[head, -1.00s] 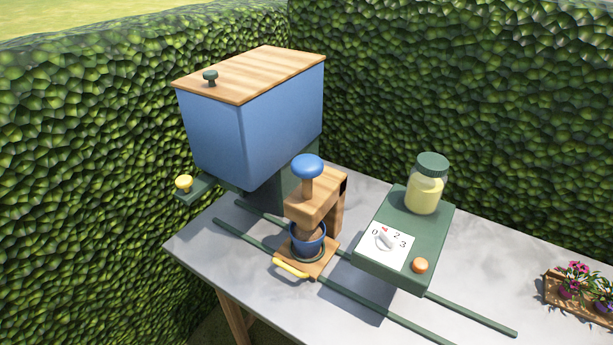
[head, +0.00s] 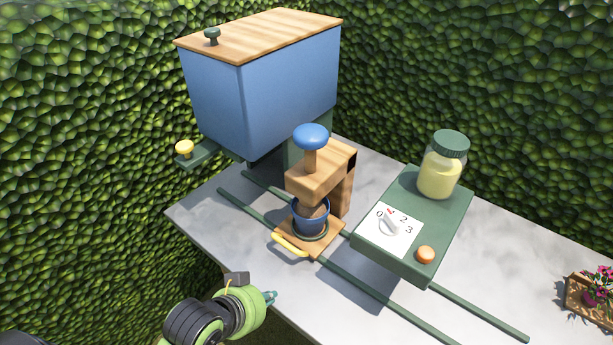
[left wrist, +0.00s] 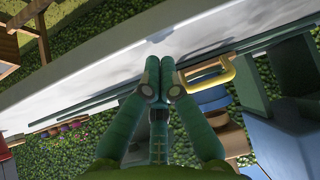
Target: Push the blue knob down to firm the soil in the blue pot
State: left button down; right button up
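The blue knob (head: 311,137) is a rounded cap on a wooden post, standing up above the wooden press (head: 322,178). The blue pot (head: 311,225) holds brown soil and stands under the press on a small wooden carriage with a yellow handle (head: 291,245). My left gripper (head: 272,297) is at the table's front edge, lower left of the pot and well apart from the knob. In the left wrist view its two fingers (left wrist: 160,75) are together with nothing between them; the yellow handle (left wrist: 215,72) shows to their right. My right gripper is out of view.
A blue hopper (head: 265,95) with a wooden lid stands behind the press, with a yellow knob (head: 184,147) at its left. A green dial box (head: 400,255) with a jar (head: 443,170) stands to the right. Green rails (head: 360,287) cross the table. Flowers (head: 600,285) sit far right.

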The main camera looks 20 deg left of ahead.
pick_arm(q)
jog(key=w+a+r+t+h, duration=0.1)
jog(key=w+r+t+h, duration=0.2)
jog(key=r, duration=1.1)
jog(key=w+a+r+m+t+h, duration=0.1)
jog(key=w+r+t, duration=0.6)
jog(key=r, duration=0.8)
jog(key=t+h, duration=0.1)
jog(key=t, duration=0.1)
jog(key=shift+t+h, duration=0.3)
jog(key=shift+h, duration=0.1)
notch_tip(320, 180, up, 4)
jog(key=p, duration=0.4)
send_over(301, 137)
jog(key=shift+s+a+f, duration=0.1)
jog(key=shift+s+f, duration=0.1)
jog(key=f, duration=0.2)
jog(key=shift+w+d+f, duration=0.2)
jog(key=shift+w+f, duration=0.15)
jog(key=shift+s+a+f, duration=0.1)
jog(key=shift+s+f, duration=0.05)
jog(key=shift+f, duration=0.7)
